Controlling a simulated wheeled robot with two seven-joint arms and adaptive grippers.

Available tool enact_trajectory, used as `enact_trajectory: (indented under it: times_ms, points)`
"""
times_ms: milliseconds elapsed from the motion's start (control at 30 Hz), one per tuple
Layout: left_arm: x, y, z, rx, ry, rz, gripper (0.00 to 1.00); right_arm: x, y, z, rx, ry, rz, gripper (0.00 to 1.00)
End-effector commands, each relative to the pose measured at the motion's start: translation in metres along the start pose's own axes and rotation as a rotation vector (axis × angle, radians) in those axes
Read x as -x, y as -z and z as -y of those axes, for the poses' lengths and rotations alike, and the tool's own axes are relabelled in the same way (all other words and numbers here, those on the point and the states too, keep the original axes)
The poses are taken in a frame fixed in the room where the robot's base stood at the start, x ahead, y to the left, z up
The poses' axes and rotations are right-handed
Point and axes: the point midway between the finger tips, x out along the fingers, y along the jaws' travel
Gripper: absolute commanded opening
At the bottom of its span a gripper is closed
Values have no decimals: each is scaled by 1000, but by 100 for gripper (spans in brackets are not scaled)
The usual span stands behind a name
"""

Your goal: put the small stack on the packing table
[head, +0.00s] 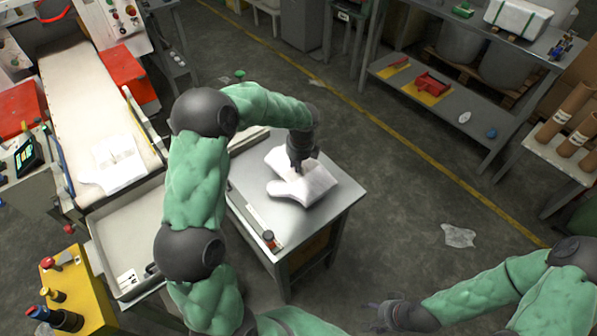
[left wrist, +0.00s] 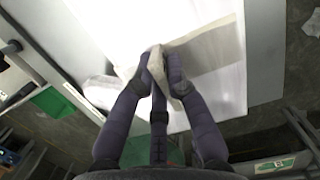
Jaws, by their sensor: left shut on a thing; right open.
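A small stack (head: 315,183) of white, glove-shaped film lies over the grey metal table (head: 340,205) in the middle of the head view, likely the packing table. I cannot tell whether all of it rests on the top. My left gripper (head: 298,166) points down onto the stack and covers part of it. In the left wrist view its fingers (left wrist: 160,68) are closed on a pale edge of the stack (left wrist: 205,55). My right gripper (head: 378,318) is open and empty at the bottom of the head view, apart from the table.
A conveyor (head: 75,95) with another white film pile (head: 118,165) runs at the left, above a shallow grey tray (head: 120,245). Shelves (head: 440,95) stand at the back right. A crumpled clear sheet (head: 458,235) lies on the floor.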

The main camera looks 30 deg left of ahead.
Motion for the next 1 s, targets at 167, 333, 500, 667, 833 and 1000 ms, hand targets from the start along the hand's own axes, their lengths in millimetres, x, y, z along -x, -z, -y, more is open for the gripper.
enact_trajectory:
  times_ms: [167, 333, 500, 667, 833, 1000]
  points:
    - [-20, 5, 7, 0, -1, 0, 0, -10, 1, -4, 0, 0, -1, 64]
    - [-39, 7, 6, -1, -1, 1, 0, -21, 1, -8, 0, 0, 0, 64]
    - [-37, 7, 7, 0, 1, 1, 0, -19, 1, -7, 0, 0, 0, 64]
    - [-39, 7, 6, 0, 0, 0, 0, -20, 1, -7, 0, 0, 0, 64]
    - [-40, 8, 6, 0, 0, 0, 38, -20, 1, -7, 0, 0, 0, 64]
    - [-40, 8, 6, 0, 0, 0, 38, -20, 1, -7, 0, 0, 0, 64]
